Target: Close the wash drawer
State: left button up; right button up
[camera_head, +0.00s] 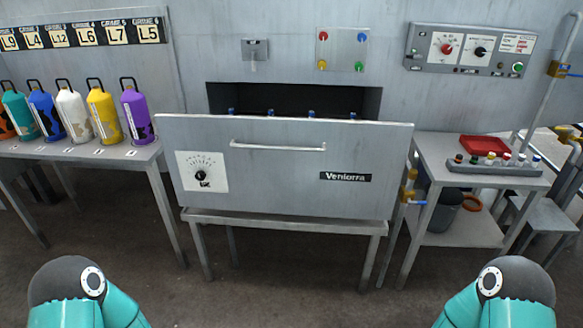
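The wash drawer (275,180) has a wide grey metal front with a horizontal bar handle (278,147), a dial plate at the left and a "Ventorra" label at the right. The drawer stands out from the dark opening (295,100) in the wall behind it. Several small blue tops show just above the drawer's upper edge; what they belong to is hidden by the front. Teal parts of my arms show at the bottom left and bottom right corners. Neither gripper is in the picture.
A left table (120,153) holds several coloured cylinders with handles. A right table (435,150) carries a red tray (484,146) and a rack of small bottles (495,169). A metal stand (285,220) is under the drawer. Floor in front is clear.

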aim_at(293, 166)
jog(key=u, duration=0.35)
jog(key=i, duration=0.55)
jog(key=z, duration=1.65)
jog(key=k, duration=0.95)
jog(key=u, duration=1)
jog(key=i, duration=1.25)
jog(key=u, duration=0.05)
